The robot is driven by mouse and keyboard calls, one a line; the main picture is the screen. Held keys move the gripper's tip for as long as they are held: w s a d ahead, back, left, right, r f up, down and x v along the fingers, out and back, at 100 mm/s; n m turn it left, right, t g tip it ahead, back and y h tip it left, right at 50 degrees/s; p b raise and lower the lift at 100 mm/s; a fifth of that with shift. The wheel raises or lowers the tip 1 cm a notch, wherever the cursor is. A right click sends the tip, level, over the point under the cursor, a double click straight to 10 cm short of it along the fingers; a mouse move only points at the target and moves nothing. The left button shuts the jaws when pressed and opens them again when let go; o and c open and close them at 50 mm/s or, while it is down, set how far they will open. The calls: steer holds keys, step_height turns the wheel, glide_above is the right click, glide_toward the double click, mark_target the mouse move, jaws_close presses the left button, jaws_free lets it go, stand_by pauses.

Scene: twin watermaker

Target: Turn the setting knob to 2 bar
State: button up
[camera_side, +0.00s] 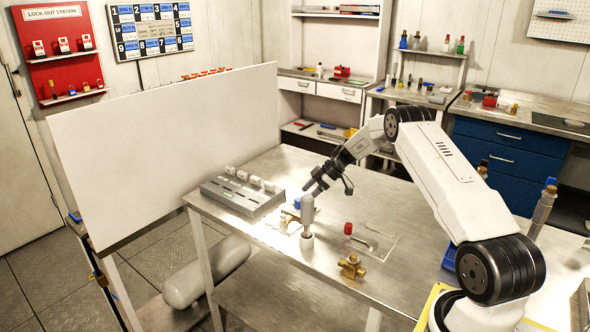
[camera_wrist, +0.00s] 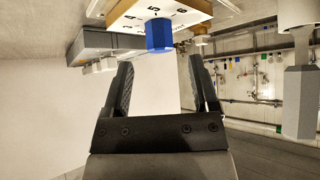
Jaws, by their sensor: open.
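In the side view the blue knob (camera_side: 297,203) sits low on the bench, partly hidden behind a grey upright cylinder. Which number the knob points to is too small to tell. My gripper (camera_wrist: 161,75) is open, its two dark fingers pointing toward the knob and apart from it. In the side view my gripper (camera_side: 316,185) is just above and right of the knob. Nothing is held.
The grey upright cylinder (camera_side: 307,216) stands close in front of the knob. A grey box with white switches (camera_side: 242,193) lies to the left, near a white panel (camera_side: 170,150). A red-topped part (camera_side: 348,229) and a brass valve (camera_side: 352,266) are on the right.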

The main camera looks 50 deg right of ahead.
steer(key=shift+v, duration=1.6)
steer(key=shift+w+a, duration=0.1)
steer(key=w+a+r+m+t+h, duration=0.2)
steer(key=w+a+r+t+h, duration=0.1)
steer(key=a+r, duration=0.4)
steer(key=w+a+r+m+t+h, duration=0.25)
steer(key=a+r, duration=0.25)
steer(key=a, duration=0.3)
steer(key=s+a+f+m+g, duration=0.1)
steer(key=s+a+g, duration=0.2)
steer(key=s, duration=0.6)
steer(key=s+a+f+m+g, duration=0.2)
steer(key=s+a+g, duration=0.1)
steer(key=s+a, duration=0.5)
steer(key=s+a+f+m+g, duration=0.1)
steer(key=s+a+f+g, duration=0.1)
steer(key=s+a, duration=0.4)
steer(key=s+g+h, duration=0.1)
steer(key=s, duration=0.4)
steer(key=shift+m, duration=0.35)
